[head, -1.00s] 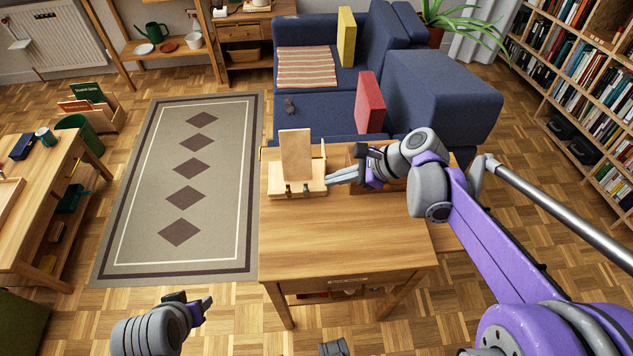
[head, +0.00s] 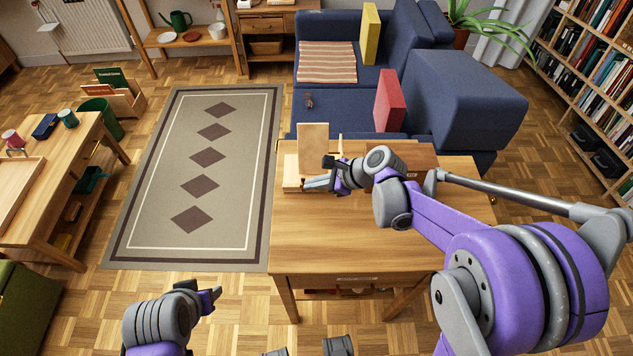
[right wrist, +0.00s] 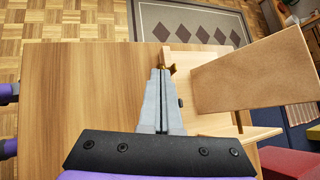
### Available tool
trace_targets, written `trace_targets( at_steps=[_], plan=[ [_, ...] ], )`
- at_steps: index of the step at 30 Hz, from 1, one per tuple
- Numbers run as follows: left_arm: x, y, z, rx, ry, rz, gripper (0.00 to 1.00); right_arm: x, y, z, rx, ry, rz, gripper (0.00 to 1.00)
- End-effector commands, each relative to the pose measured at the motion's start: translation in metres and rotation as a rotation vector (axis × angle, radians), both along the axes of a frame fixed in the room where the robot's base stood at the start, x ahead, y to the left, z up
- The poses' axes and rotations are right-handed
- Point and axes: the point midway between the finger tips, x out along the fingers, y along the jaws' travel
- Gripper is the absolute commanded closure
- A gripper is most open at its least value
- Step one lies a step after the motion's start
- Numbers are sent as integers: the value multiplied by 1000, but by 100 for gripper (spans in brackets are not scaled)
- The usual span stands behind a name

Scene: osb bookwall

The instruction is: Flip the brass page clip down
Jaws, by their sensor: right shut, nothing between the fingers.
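The wooden book stand (head: 291,174) is at the far edge of the table, with a tan upright board (head: 313,143). In the right wrist view the stand's pale base (right wrist: 208,52) and the board (right wrist: 250,75) are right of the fingers. A small brass clip (right wrist: 171,68) shows at the base's near edge, just at the fingertips; whether they touch it I cannot tell. My right gripper (head: 307,184) is shut and empty; its fingers (right wrist: 160,76) point at the clip. In the head view the fingers cover the stand's front edge. My left gripper (head: 213,296) is low, left of the table; its jaw gap is unclear.
The wooden table (head: 345,230) has a clear top in front of the stand. A wooden box (head: 421,160) is right of the stand, partly behind my right arm. A blue sofa (head: 440,100) stands behind the table, and a rug (head: 250,165) lies to the left.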

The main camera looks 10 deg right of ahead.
Motion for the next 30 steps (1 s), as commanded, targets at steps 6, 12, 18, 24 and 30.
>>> trace_targets(
  at_steps=[6, 12, 18, 24, 30],
  plan=[
    [0, 0, 0, 0, 0, 0, 50, 0, 0, 0, -2, 0, 0, 100],
    [0, 0, 2, 0, -1, 0, 50, 0, 4, 2, -37, 6, 2, 100],
    [1, 0, 4, 0, -1, 0, 50, 1, 5, 3, -66, 13, 2, 100],
    [1, 0, 5, 0, -2, 0, 50, 2, 8, 3, -99, 19, 1, 100],
    [1, 0, 9, 0, -3, 0, 50, 2, 14, 5, -169, 33, 5, 100]
  ],
)
